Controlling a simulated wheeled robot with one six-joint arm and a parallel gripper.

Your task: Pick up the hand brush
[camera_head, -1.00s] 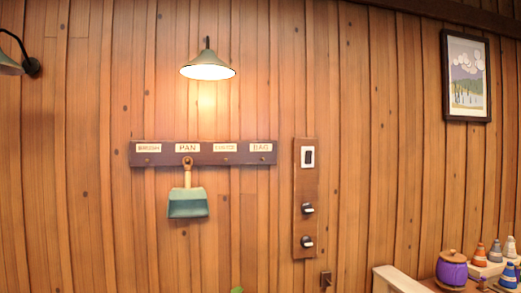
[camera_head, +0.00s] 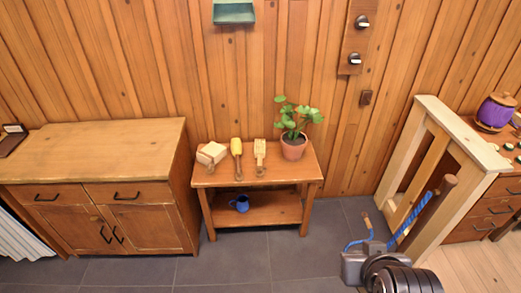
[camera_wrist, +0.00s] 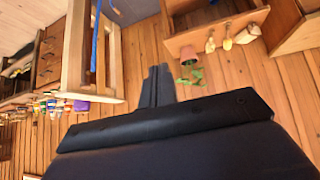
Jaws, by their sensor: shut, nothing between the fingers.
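Three handled tools lie side by side on a small wooden side table (camera_head: 285,172). One has a pale, flat, block-like head (camera_head: 259,150), one a rounded yellow head (camera_head: 237,148), and one is a pair of pale blocks with a handle (camera_head: 212,152). I cannot tell for certain which is the hand brush. They also show in the wrist view, at upper right: the flat-headed tool (camera_wrist: 210,43), the yellow one (camera_wrist: 227,41) and the blocks (camera_wrist: 249,33). My gripper (camera_head: 354,264) is shut and empty, low at right, well apart from the table; its fingers (camera_wrist: 157,75) show in the wrist view.
A potted plant (camera_head: 292,146) stands at the table's right end; a blue mug (camera_head: 241,203) is on its lower shelf. A cabinet (camera_head: 100,190) stands left. A pale wooden frame (camera_head: 447,118) with blue rope (camera_head: 412,215) is close to my arm. Grey floor before the table is clear.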

